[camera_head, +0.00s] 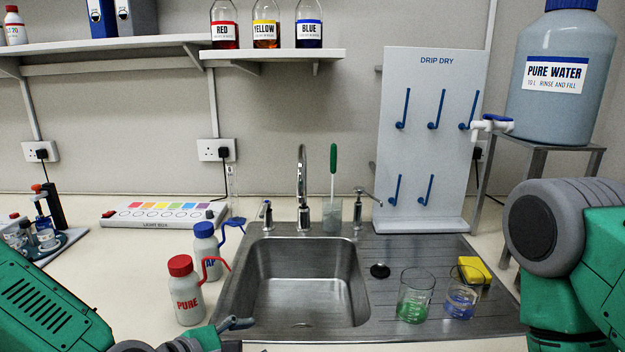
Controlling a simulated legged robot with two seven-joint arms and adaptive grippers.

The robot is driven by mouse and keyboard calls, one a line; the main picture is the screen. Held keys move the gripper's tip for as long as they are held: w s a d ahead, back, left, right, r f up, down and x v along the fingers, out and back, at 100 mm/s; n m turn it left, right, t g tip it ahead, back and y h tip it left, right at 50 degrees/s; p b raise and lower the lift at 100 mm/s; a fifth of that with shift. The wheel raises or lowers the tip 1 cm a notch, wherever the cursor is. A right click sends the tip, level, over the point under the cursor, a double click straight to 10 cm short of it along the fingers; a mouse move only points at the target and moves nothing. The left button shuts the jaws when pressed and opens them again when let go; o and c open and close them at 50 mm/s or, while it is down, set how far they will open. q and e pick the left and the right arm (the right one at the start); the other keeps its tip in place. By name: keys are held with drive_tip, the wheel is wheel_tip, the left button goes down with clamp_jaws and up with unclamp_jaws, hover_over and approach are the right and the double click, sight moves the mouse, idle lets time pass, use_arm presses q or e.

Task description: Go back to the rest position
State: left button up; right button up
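My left arm comes in at the lower left. Part of what looks like my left gripper (236,323) shows at the bottom edge, in front of the sink's near left corner. It is mostly cut off, so its opening cannot be told. No object is seen in it. My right arm fills the lower right, beside the drainer; its gripper is out of the picture. A white bottle with a red cap, marked PURE (187,299), stands just behind the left gripper in the picture. A blue-capped bottle marked TAP (206,257) stands behind it.
The steel sink (372,332) is empty. Two beakers with green (412,310) and blue (460,304) liquid stand on its drainer, near a yellow sponge (474,269). A peg board (430,65) stands behind. A water tank (562,110) sits on a stand at right.

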use_arm(q)
drive_tip(key=s+a+f+m+g+y+b, duration=0.25)
drive_tip(key=s+f+m, duration=0.45)
drive_tip(key=f, duration=0.4)
drive_tip(key=s+a+f+m+g+y+b, duration=0.1)
drive_tip(key=s+a+f+m+g, duration=0.3)
drive_tip(key=s+f, duration=0.6)
drive_tip(key=s+a+f+m+g+y+b, duration=0.2)
drive_tip(key=s+a+f+m+y, duration=0.2)
drive_tip(key=s+a+f+m, duration=0.3)
drive_tip(key=s+a+m, duration=0.3)
drive_tip(key=a, duration=0.1)
drive_tip(key=shift+f+m+g+b, duration=0.3)
drive_tip(key=shift+f+g+b, duration=0.05)
drive_tip(key=shift+f+b, duration=0.05)
